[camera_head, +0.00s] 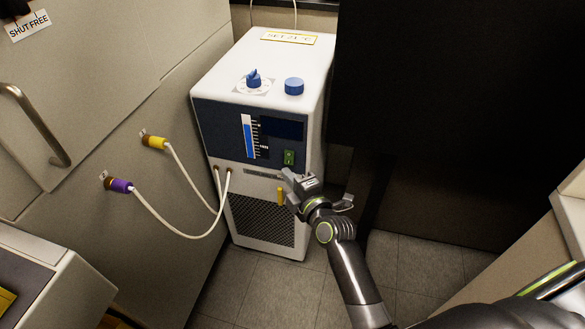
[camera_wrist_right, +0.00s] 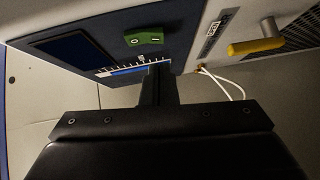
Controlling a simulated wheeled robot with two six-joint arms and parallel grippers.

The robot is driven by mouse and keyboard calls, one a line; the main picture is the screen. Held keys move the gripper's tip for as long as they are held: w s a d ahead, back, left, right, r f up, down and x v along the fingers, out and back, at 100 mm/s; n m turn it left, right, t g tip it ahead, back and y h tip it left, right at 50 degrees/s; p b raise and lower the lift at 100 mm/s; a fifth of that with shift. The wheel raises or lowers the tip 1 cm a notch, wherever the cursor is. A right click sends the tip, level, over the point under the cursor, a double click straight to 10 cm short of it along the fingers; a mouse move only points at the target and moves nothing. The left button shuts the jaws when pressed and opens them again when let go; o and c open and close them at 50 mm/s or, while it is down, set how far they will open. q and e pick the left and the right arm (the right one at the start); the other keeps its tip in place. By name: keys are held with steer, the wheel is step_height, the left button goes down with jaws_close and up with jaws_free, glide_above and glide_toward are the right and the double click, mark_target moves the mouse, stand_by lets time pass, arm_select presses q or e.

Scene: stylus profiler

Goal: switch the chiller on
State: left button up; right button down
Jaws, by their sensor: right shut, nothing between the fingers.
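The chiller (camera_head: 220,150) is a white box with a dark blue front panel. Its green rocker switch (camera_head: 289,157) sits at the panel's lower right; in the right wrist view the switch (camera_wrist_right: 144,39) shows O and line marks. I cannot tell which side is pressed. The chiller's display (camera_head: 283,128) is dark, also in the wrist view (camera_wrist_right: 72,55). My right gripper (camera_head: 286,174) is shut and empty, just below the switch in the head view. In the wrist view its fingertips (camera_wrist_right: 156,68) are close to the panel; contact cannot be told. My left gripper is out of view.
A yellow handle (camera_head: 281,197) projects below the panel, near my right gripper. White hoses (camera_head: 180,233) run from the chiller to yellow (camera_head: 155,143) and purple (camera_head: 120,186) fittings on the left cabinet. A large black panel (camera_head: 440,90) bounds the right.

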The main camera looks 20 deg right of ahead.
mark_target(289, 158)
steer(key=shift+w+d+f, duration=0.2)
steer(key=shift+w+d, duration=0.55)
steer(key=shift+w, duration=0.25)
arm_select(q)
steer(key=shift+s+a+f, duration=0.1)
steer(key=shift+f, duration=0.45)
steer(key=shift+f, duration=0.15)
arm_select(e)
steer(key=shift+w+d+f+b, duration=0.1)
steer(key=shift+w+f+b, duration=0.1)
steer(key=shift+b, duration=0.85)
steer(key=shift+r+p, duration=0.15)
steer(key=shift+p, duration=0.15)
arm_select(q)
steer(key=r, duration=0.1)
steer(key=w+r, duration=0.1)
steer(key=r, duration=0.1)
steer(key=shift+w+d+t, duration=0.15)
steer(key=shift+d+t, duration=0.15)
